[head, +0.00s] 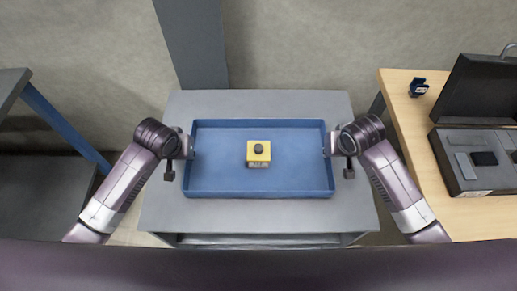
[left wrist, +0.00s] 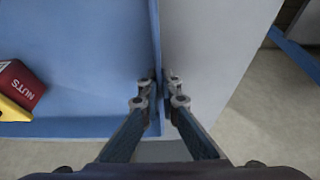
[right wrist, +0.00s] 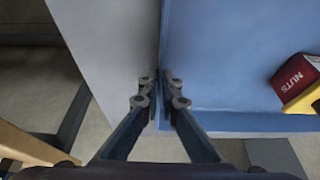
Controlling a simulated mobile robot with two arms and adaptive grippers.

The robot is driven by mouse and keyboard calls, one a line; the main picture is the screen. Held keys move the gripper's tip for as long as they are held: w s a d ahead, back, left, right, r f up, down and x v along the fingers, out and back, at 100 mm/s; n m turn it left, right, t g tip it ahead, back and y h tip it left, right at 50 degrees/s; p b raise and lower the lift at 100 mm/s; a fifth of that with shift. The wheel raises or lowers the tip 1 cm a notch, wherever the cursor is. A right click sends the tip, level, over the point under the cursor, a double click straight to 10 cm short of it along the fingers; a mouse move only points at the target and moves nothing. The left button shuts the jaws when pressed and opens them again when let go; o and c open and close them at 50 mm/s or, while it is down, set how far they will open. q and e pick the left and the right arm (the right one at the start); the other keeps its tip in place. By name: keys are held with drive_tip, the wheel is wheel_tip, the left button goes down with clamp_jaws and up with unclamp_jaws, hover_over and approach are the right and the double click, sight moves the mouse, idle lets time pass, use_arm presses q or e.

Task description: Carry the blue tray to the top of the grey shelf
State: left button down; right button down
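The blue tray (head: 212,182) is level over a grey unit (head: 260,215) in the middle; I cannot tell whether it touches the top. A small yellow box with a dark round top (head: 258,153) stands inside it; the wrist views show a red side marked NUTS (left wrist: 20,82) (right wrist: 298,78). My left gripper (head: 190,147) (left wrist: 158,86) is shut on the tray's left wall, one finger inside and one outside. My right gripper (head: 328,145) (right wrist: 161,86) is shut on the right wall the same way.
At the left stands another grey unit with a blue leg (head: 62,125). A grey post (head: 193,45) stands behind the middle unit.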

use_arm(q)
drive_tip(key=c, duration=2.2)
unclamp_jaws()
drive_tip(key=shift+s, duration=0.1)
use_arm(e)
drive_tip(key=c, duration=2.2)
unclamp_jaws()
drive_tip(key=shift+s, duration=0.1)
use_arm(q)
drive_tip(key=shift+o, duration=0.2)
drive_tip(key=shift+r, duration=0.1)
use_arm(e)
drive_tip(key=shift+o, duration=0.2)
use_arm(q)
drive_tip(key=v, duration=1.1)
drive_tip(key=shift+s+r, duration=0.15)
drive_tip(key=shift+r, duration=0.2)
use_arm(e)
drive_tip(key=shift+s+r, duration=0.1)
drive_tip(key=shift+r, duration=0.4)
drive_tip(key=v, duration=1.1)
use_arm(q)
drive_tip(key=shift+s, duration=0.1)
use_arm(e)
drive_tip(key=shift+s+f, duration=0.1)
drive_tip(key=shift+s, duration=0.05)
